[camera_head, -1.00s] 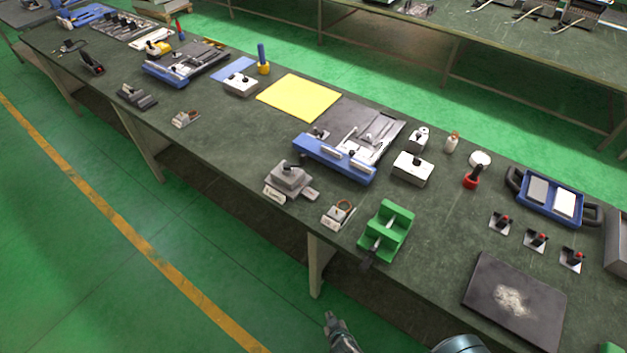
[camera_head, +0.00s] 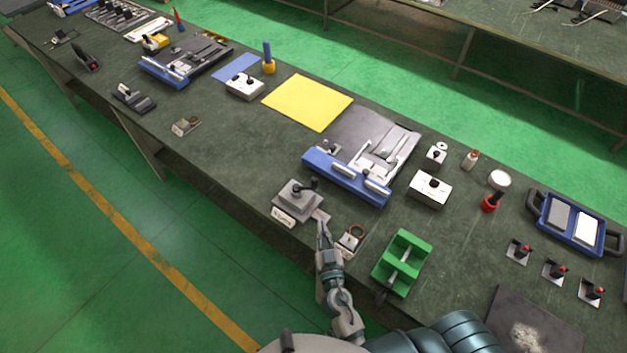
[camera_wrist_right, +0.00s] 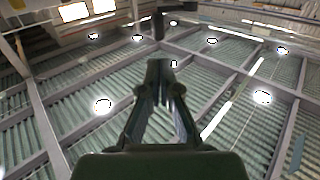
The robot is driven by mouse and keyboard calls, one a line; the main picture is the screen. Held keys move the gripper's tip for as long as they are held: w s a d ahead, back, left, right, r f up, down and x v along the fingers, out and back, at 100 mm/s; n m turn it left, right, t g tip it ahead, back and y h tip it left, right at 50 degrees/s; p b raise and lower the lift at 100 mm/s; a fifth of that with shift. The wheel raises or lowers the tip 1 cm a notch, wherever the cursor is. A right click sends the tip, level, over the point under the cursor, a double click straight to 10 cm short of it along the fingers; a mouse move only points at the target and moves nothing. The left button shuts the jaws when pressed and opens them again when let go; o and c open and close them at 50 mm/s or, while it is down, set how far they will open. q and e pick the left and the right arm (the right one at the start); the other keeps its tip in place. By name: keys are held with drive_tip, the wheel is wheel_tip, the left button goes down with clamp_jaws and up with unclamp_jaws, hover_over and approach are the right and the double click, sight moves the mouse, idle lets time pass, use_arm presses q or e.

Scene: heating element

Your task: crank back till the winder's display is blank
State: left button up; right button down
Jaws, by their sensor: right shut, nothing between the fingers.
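The winder (camera_head: 297,197) is a small grey block with a dark crank (camera_head: 308,184) on top and a white label at its front. It sits near the table's front edge. Its display cannot be made out from here. My right gripper (camera_head: 322,224) is shut and empty, pointing up at the table's front edge just below and right of the winder. The right wrist view shows its fingers (camera_wrist_right: 160,72) together, facing the ceiling, with a dark bar above them that I cannot identify for sure. My left gripper is not in view.
A small coil stand (camera_head: 350,240) is just right of my right gripper. A green holder (camera_head: 402,262) stands further right. A blue-fronted fixture (camera_head: 345,178) lies behind the winder.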

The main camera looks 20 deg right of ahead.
drive_tip(key=p, duration=0.4)
approach(314, 186)
drive_tip(key=w, duration=0.2)
drive_tip(key=w+d, duration=0.1)
drive_tip(key=w, duration=0.2)
drive_tip(key=shift+w+d+f, duration=0.1)
drive_tip(key=shift+d, duration=0.1)
drive_tip(key=shift+w+d, duration=0.1)
drive_tip(key=shift+w, duration=0.25)
drive_tip(key=shift+w+p, duration=0.35)
drive_tip(key=shift+w, duration=0.1)
drive_tip(key=shift+w+a, duration=0.2)
drive_tip(key=shift+a, duration=0.2)
drive_tip(key=shift+d, duration=0.1)
